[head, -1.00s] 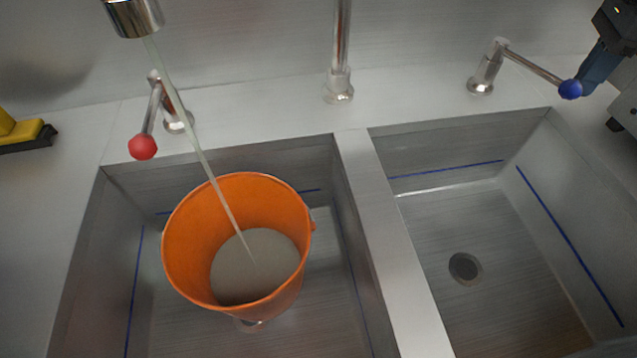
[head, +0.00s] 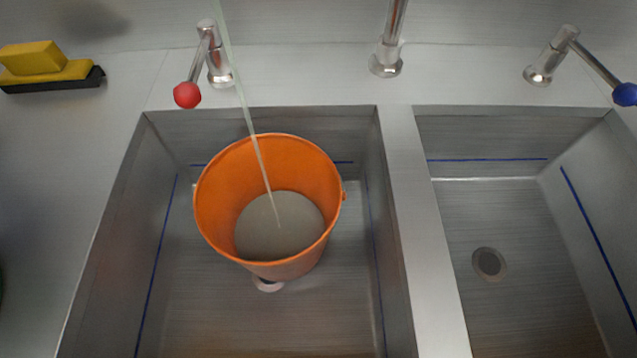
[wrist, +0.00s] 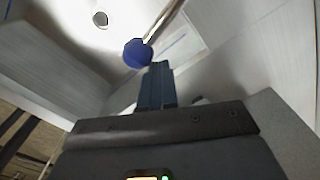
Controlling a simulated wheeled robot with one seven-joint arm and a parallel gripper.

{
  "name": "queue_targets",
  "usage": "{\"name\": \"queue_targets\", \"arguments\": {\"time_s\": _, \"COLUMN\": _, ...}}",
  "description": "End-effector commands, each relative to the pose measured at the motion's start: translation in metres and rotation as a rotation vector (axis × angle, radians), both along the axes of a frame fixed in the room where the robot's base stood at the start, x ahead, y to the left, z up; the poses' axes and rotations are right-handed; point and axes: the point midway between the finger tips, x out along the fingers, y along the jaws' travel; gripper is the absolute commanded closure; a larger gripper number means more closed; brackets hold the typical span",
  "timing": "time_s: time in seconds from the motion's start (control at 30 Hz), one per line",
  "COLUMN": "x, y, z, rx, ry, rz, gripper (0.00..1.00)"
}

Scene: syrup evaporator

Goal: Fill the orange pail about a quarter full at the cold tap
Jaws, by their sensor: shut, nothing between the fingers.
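The orange pail (head: 312,165) stands upright in the left basin in the head view. A thin stream of water (head: 252,130) falls into it. Greyish water (head: 280,226) covers its bottom, well below the rim. The tap lever with the blue knob (head: 625,94) is at the right edge; the knob also shows in the wrist view (wrist: 137,53). My gripper (wrist: 157,68) is shut and empty, its blue fingertips close beside the blue knob. I cannot tell whether they touch. The gripper is outside the head view. The spout above the pail is out of frame.
A lever with a red knob (head: 187,95) stands behind the left basin. The right basin (head: 525,225) is empty with a drain (head: 489,264). A metal divider (head: 425,240) separates the basins.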

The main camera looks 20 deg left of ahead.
Motion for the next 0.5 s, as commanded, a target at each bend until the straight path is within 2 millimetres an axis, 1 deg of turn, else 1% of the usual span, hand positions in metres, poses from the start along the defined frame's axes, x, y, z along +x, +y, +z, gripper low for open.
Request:
{"name": "queue_targets", "arguments": {"time_s": 0.1, "x": -0.0049, "y": 0.0049, "z": -0.0003, "rx": 0.0, "ry": 0.0, "rz": 0.0, "gripper": 1.0}}
{"name": "queue_targets", "arguments": {"time_s": 0.37, "x": -0.0051, "y": 0.0054, "z": -0.0002, "rx": 0.0, "ry": 0.0, "rz": 0.0, "gripper": 1.0}}
{"name": "queue_targets", "arguments": {"time_s": 0.5, "x": -0.0086, "y": 0.0107, "z": -0.0007, "rx": 0.0, "ry": 0.0, "rz": 0.002, "gripper": 1.0}}
